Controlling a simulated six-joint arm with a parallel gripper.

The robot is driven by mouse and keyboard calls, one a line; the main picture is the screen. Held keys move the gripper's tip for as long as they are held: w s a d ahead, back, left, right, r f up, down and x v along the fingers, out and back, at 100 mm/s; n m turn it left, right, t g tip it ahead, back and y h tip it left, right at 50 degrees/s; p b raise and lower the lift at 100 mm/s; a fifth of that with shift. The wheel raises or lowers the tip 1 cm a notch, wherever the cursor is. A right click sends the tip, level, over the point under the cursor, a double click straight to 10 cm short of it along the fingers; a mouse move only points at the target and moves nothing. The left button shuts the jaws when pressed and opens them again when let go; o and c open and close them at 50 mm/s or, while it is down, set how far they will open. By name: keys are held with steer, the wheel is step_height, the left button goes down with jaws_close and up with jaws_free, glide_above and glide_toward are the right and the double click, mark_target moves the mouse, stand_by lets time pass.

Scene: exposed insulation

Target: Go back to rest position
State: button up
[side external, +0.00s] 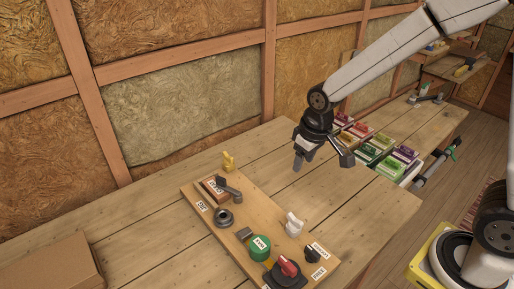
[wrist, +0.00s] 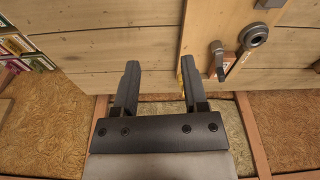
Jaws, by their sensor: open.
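My gripper (side external: 302,158) hangs above the wooden table, to the upper right of the board in the side view. In the wrist view my gripper (wrist: 158,78) has its two fingers spread wide with nothing between them but table planks behind. The board (side external: 218,236) lies on the table and bears a dark lever (side external: 229,188), a grey ring (side external: 224,217), a green round button (side external: 260,247) and a red-and-black knob (side external: 287,268). A small yellow object (side external: 229,161) stands on the table just beyond the board's far end.
Several coloured boxes (side external: 375,145) stand in rows on the table, right of my gripper. A white object (side external: 294,224) is at the board's right side. A cardboard box (side external: 55,266) is at the lower left. The wall with exposed insulation (side external: 150,110) runs behind the table.

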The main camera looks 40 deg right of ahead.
steer(key=s+d+f+m, duration=0.1)
steer(key=s+d, duration=0.2)
steer(key=s, duration=0.6)
steer(key=shift+s+d+f+t, duration=0.15)
steer(key=shift+s+d+t, duration=0.1)
steer(key=shift+t, duration=0.15)
